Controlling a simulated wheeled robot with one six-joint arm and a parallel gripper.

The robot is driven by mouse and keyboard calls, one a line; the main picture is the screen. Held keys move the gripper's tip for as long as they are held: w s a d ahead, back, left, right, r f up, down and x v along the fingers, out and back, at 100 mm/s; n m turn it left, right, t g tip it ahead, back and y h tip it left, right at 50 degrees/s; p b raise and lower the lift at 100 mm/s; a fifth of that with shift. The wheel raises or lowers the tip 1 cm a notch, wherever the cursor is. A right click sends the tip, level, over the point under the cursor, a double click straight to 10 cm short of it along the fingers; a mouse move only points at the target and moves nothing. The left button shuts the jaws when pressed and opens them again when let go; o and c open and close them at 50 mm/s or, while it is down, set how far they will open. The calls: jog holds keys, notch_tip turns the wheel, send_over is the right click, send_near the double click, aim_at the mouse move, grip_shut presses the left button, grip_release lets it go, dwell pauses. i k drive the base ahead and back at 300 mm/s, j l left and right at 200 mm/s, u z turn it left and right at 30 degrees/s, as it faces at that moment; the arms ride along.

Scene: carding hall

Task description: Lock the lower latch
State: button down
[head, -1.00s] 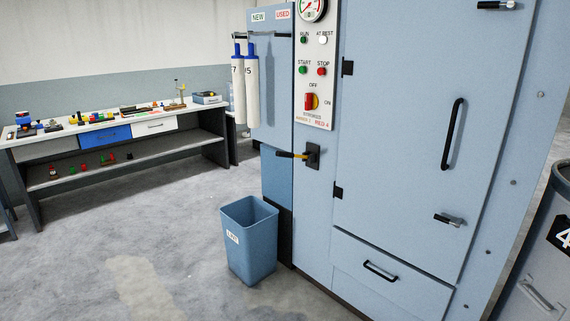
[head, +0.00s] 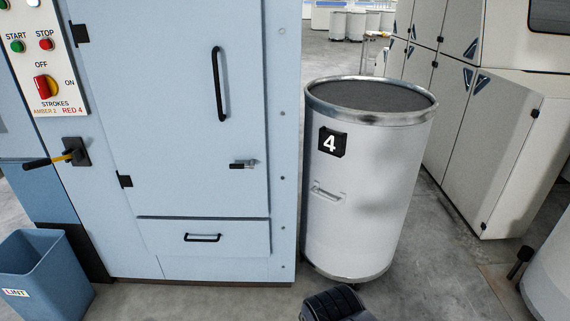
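The lower latch (head: 243,165) is a small metal and black handle at the lower right edge of the tall blue cabinet door (head: 180,110). It lies about level and the door looks closed. A long black vertical door handle (head: 219,84) sits above it. The upper latch is out of view. A dark, rounded part at the bottom edge may be part of my arm. My gripper's fingers do not show in the head view.
A white can marked 4 (head: 365,190) stands just right of the cabinet. A blue lint bin (head: 40,275) is at the lower left. A yellow-and-black lever (head: 55,159) sticks out left of the door. A drawer (head: 205,240) is below the door. Grey floor (head: 440,270) lies right of the can.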

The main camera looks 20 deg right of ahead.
aim_at(251, 166)
jog(key=i+j, duration=0.25)
jog(key=j, duration=0.15)
jog(key=i+j, duration=0.25)
jog(key=j, duration=0.2)
jog(key=i+j+z, duration=0.1)
jog(key=i+j, duration=0.15)
jog(key=j, duration=0.15)
